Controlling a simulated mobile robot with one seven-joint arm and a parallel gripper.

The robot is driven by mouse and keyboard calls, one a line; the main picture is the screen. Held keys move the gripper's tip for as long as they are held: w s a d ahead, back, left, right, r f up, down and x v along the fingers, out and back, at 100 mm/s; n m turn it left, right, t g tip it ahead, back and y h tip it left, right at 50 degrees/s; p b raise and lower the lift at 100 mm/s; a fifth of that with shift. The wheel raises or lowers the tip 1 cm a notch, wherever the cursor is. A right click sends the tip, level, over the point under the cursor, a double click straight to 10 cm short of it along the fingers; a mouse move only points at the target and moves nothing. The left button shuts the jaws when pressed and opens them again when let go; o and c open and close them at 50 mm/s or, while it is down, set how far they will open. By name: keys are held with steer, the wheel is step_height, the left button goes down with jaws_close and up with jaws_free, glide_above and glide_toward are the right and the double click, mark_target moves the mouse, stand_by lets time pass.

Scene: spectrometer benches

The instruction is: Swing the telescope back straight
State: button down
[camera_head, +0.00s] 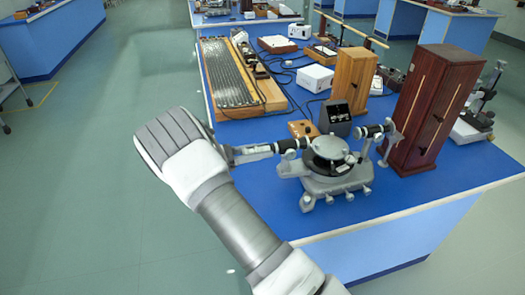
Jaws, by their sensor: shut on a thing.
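The other tube (375,131) points to the right, towards the dark red wooden cabinet. My gripper (268,150) comes in from the left and is shut on the telescope's outer left end. The fingertips and the gripped end are small and partly hidden.
A dark box (335,118) stands just behind the spectrometer. The dark red cabinet (433,108) is close on its right, and a lighter wooden cabinet (352,78) is behind. A long wired board (228,72) lies at the back left. The floor left of the bench is clear.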

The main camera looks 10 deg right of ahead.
steer(key=shift+w, duration=0.15)
stand_by(0.5)
steer(key=c, duration=0.6)
jaws_free()
steer(key=shift+a, duration=0.1)
steer(key=a, duration=1.7)
steer(key=shift+a+b, duration=0.15)
steer(key=shift+b, duration=0.25)
